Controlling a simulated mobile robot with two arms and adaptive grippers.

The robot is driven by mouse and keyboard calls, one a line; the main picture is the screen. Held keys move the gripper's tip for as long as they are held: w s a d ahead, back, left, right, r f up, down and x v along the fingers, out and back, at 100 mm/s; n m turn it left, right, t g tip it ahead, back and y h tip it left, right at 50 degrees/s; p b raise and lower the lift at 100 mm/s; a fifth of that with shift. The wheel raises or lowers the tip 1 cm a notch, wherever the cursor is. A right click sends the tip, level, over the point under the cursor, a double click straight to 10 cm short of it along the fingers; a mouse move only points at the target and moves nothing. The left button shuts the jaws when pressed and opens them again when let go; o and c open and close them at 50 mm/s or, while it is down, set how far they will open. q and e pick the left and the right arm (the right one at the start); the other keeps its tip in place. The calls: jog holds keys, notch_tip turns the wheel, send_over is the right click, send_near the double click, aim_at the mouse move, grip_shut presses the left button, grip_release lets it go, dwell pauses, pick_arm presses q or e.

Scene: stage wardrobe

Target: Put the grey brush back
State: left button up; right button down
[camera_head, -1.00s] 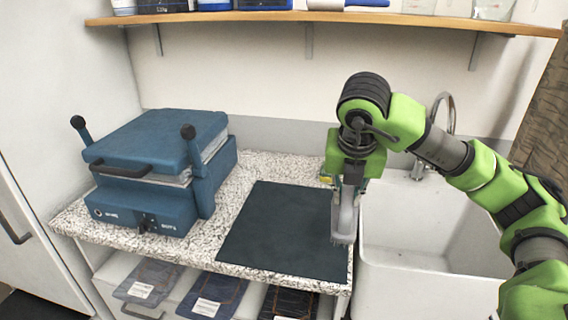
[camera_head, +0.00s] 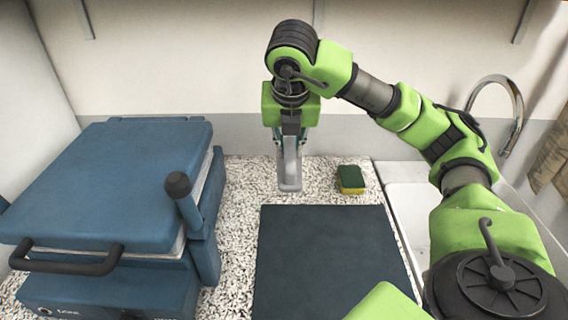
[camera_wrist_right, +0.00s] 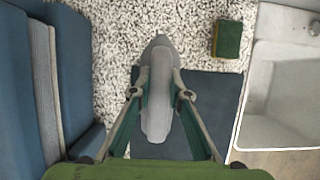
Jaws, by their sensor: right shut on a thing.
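The grey brush (camera_head: 290,183) hangs from my right gripper (camera_head: 289,158), which is shut on it. It is above the speckled counter, just behind the dark mat (camera_head: 330,262). In the right wrist view the brush (camera_wrist_right: 157,118) lies between the fingers of the right gripper (camera_wrist_right: 161,94), with the counter and the mat below it. I cannot tell exactly how high it is above the counter. My left gripper is not in view.
A blue press (camera_head: 110,190) with a dark handle stands on the left. A green and yellow sponge (camera_head: 351,179) lies behind the mat, right of the brush. A white sink (camera_head: 408,205) is on the right. The speckled counter (camera_head: 240,200) is bare between press and mat.

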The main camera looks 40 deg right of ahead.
jog(key=w+d+f, duration=0.2)
jog(key=d+f, duration=0.1)
jog(key=f, duration=0.1)
jog(key=w+d+f, duration=0.3)
jog(key=d+f, duration=0.1)
jog(key=w+d+f, duration=0.2)
jog(key=d+f, duration=0.1)
jog(key=f, duration=0.1)
jog(key=shift+w+d, duration=0.2)
jog(key=shift+w, duration=0.2)
jog(key=shift+f, duration=0.35)
jog(key=shift+f, duration=0.15)
jog(key=c, duration=1.9)
grip_release()
